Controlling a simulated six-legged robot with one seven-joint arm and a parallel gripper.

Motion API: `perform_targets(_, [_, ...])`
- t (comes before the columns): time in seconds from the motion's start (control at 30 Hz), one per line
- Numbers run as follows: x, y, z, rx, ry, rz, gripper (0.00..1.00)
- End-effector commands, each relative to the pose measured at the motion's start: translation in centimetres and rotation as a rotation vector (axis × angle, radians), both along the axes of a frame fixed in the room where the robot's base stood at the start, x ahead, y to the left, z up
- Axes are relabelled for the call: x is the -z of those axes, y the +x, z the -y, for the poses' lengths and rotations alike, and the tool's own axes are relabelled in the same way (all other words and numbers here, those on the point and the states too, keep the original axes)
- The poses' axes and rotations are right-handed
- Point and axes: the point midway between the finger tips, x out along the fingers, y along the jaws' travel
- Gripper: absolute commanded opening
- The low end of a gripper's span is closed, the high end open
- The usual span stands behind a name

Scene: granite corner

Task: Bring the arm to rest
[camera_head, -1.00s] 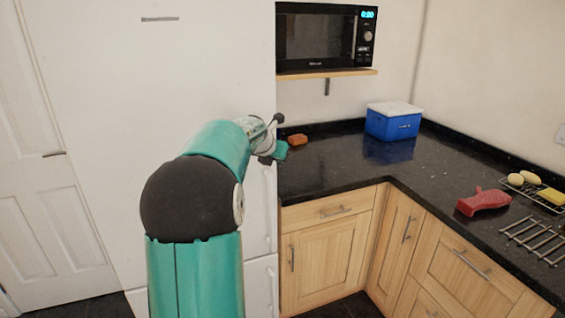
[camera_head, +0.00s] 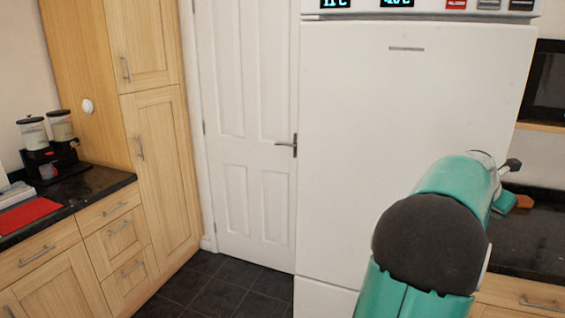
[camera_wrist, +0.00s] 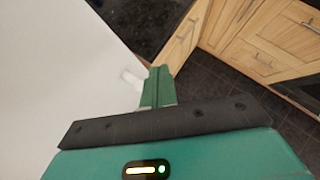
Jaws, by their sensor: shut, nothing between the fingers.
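My teal arm (camera_head: 432,240) rises from the lower right of the head view, bent at a dark round joint. My gripper (camera_head: 504,202) is at its far end, in front of the right edge of the white fridge-freezer (camera_head: 400,150) and the dark worktop, partly hidden by the arm's wrist. In the wrist view my gripper (camera_wrist: 158,86) shows as two green fingers pressed together, with nothing between them. The fingers point toward the fridge side and the cabinet fronts; I cannot tell the exact gap to them.
An orange-brown object (camera_head: 524,202) lies on the right worktop (camera_head: 540,235). A white door (camera_head: 245,140) stands left of the fridge-freezer. At left are wooden cabinets (camera_head: 150,150), a dispenser (camera_head: 50,150) and a red mat (camera_head: 25,215). The dark tiled floor (camera_head: 215,285) looks clear.

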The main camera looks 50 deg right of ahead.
Motion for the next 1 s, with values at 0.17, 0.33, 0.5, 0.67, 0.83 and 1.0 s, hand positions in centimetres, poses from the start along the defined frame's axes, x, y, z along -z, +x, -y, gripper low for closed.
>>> perform_targets(0.17, [-0.4, 1.6, -0.6, 0.0, -0.009, 0.031, 0.0])
perform_targets(0.33, [-1.2, 9.1, -4.3, 0.025, -0.033, 0.2, 0.0])
perform_targets(0.5, [-1.9, 18.6, -11.3, 0.081, -0.023, 0.449, 0.0])
perform_targets(0.67, [-2.1, 26.0, -19.6, 0.153, 0.035, 0.672, 0.0])
perform_targets(0.83, [-1.8, 31.9, -29.9, 0.253, 0.145, 0.882, 0.0])
perform_targets(1.0, [-0.8, 35.0, -41.2, 0.392, 0.297, 1.048, 0.0])
